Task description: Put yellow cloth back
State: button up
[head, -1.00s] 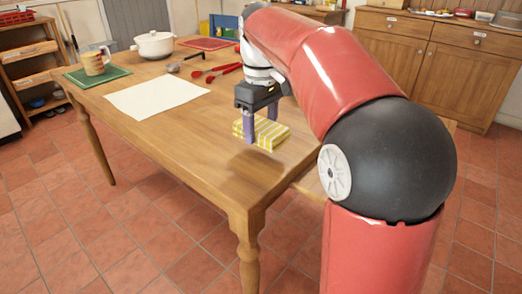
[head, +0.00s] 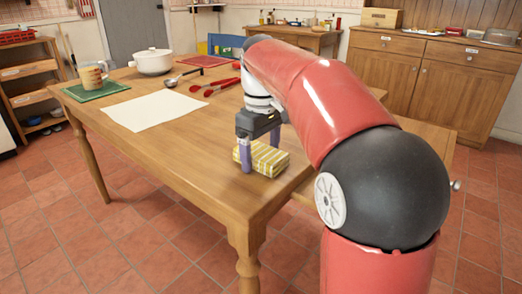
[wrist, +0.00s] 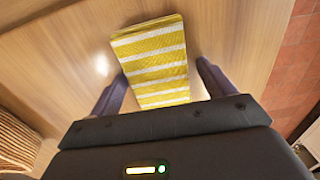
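The folded yellow cloth with white stripes (head: 268,157) lies near the right edge of the wooden table. It also shows in the wrist view (wrist: 155,60), partly hidden at its near end by my gripper body. My gripper (head: 260,157) points down over the cloth, with one purple-grey finger on each side of it.
The wooden table (head: 190,150) holds a white sheet (head: 155,109), a mug (head: 92,75) on a green mat (head: 95,90), a white pot (head: 153,62), a ladle (head: 180,78) and red utensils (head: 215,88). The table's left front is clear. Wooden cabinets (head: 430,85) stand behind.

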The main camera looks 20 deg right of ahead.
aim_at(261, 151)
jog(key=shift+r, duration=0.1)
notch_tip(261, 151, up, 12)
jog(key=p, duration=0.3)
jog(key=shift+p, duration=0.3)
jog(key=s+f+m+t, duration=0.5)
jog(key=s+f+m, duration=0.2)
jog(key=s+f, duration=1.1)
jog(key=s, duration=0.4)
jog(key=shift+f+t, duration=0.3)
jog(key=shift+f, duration=0.1)
